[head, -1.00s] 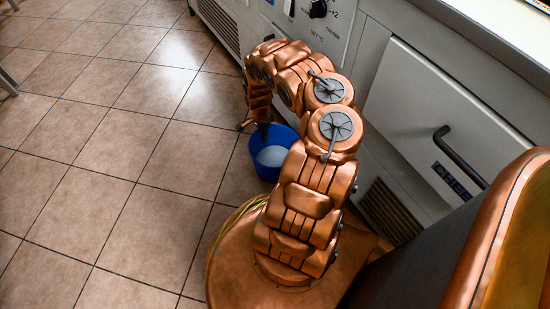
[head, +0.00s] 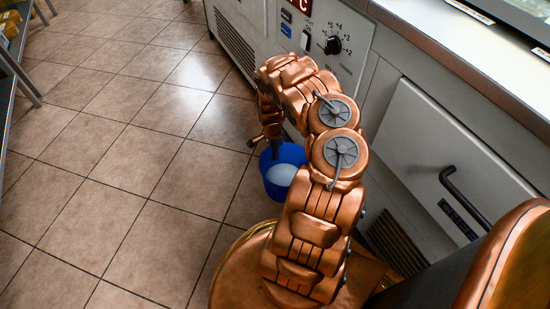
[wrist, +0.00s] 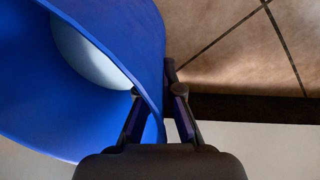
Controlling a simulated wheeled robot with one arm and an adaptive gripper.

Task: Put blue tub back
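The blue tub (head: 284,181) is beside the front of the counter, low down in the head view. A pale, whitish round surface shows inside it. In the wrist view the blue tub (wrist: 120,30) fills the upper left, with its open mouth toward the camera. My gripper (wrist: 160,92) has one finger inside the tub and one outside, with the tub's wall between them; it looks shut on that wall. In the head view my gripper (head: 276,149) points down at the tub's rim, its fingertips partly hidden. I cannot tell whether the tub clears the floor.
A light grey counter (head: 415,140) with a dark handle (head: 465,195) and a control panel (head: 325,35) with a knob stands close on the right. Shelving (head: 15,60) stands at the far left edge. The tiled floor (head: 120,150) between is clear.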

